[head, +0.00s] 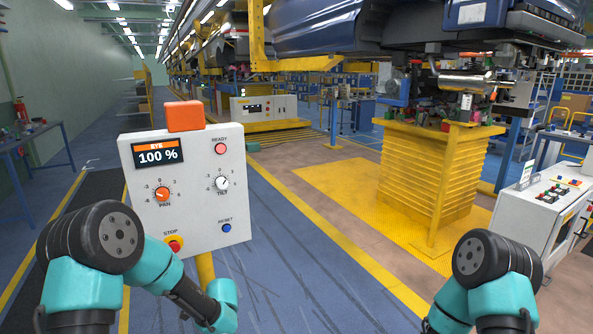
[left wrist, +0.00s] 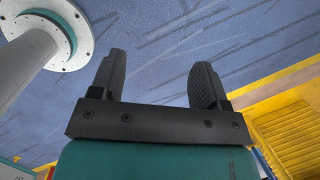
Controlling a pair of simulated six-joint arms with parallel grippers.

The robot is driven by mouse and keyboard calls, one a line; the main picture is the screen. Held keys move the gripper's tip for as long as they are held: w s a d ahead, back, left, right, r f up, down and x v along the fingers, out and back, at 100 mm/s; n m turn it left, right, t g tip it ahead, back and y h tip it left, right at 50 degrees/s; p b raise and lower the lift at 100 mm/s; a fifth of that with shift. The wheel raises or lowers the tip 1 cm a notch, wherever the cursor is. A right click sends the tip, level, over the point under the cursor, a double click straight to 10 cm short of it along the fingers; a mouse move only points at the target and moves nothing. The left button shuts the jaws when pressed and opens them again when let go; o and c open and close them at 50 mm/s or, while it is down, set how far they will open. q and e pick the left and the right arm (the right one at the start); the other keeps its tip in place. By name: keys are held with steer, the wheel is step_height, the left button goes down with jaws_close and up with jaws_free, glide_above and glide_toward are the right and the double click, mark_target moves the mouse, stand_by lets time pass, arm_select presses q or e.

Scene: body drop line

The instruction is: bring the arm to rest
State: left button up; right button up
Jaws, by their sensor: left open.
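My left gripper (left wrist: 160,78) is open in the left wrist view, its two dark fingers apart with nothing between them. Blue scuffed floor (left wrist: 180,45) lies beyond the fingers. In the head view my left arm (head: 110,240) bends in front of the lower part of a control panel; its fingers cannot be made out there. My right arm (head: 490,265) shows at the lower right, and its gripper is not in view.
The white control panel (head: 198,200) reads "EYE 100 %" and has knobs and buttons. A yellow lift (head: 415,180) stands under a raised car body (head: 330,30). A white console (head: 540,220) is at the right. Blue floor (head: 285,270) between panel and lift is clear.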

arm_select(q)
steer(key=s+f+n+h, duration=0.3)
steer(key=s+f+n, duration=0.3)
steer(key=s+n, duration=0.4)
steer(key=s+f+n+h, duration=0.2)
steer(key=s+f+n, duration=0.4)
steer(key=s+n, duration=0.5)
steer(key=shift+s+f+g+h, duration=0.35)
steer(key=shift+s+g+h, duration=0.05)
steer(key=shift+s, duration=0.85)
steer(key=shift+d, duration=0.15)
stand_by(1.2)
